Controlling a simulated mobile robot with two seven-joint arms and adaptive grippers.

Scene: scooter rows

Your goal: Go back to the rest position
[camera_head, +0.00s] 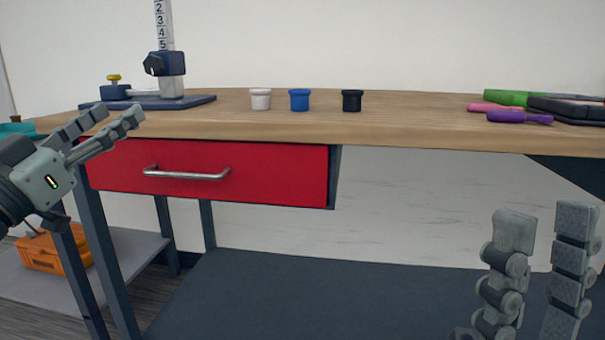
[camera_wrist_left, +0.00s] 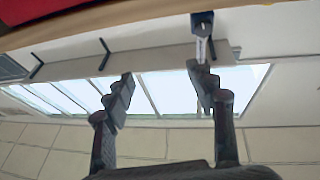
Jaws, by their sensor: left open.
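My left gripper (camera_head: 120,117) is at the left of the head view, in front of the workbench's left edge and beside the red drawer. Its two fingers are apart with nothing between them. The left wrist view also shows the left gripper (camera_wrist_left: 165,82) open and empty, tilted towards bright windows. My right gripper (camera_head: 545,215) is at the lower right of the head view, below the tabletop level. Its fingers point up and stand apart, with nothing between them.
The wooden workbench (camera_head: 420,126) spans the view, with a closed red drawer (camera_head: 260,175) underneath. On it are white (camera_head: 260,99), blue (camera_head: 299,100) and black (camera_head: 352,101) cups, a measuring stand (camera_head: 171,70) and a purple tool (camera_head: 515,117). An orange toolbox (camera_head: 45,254) sits lower left.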

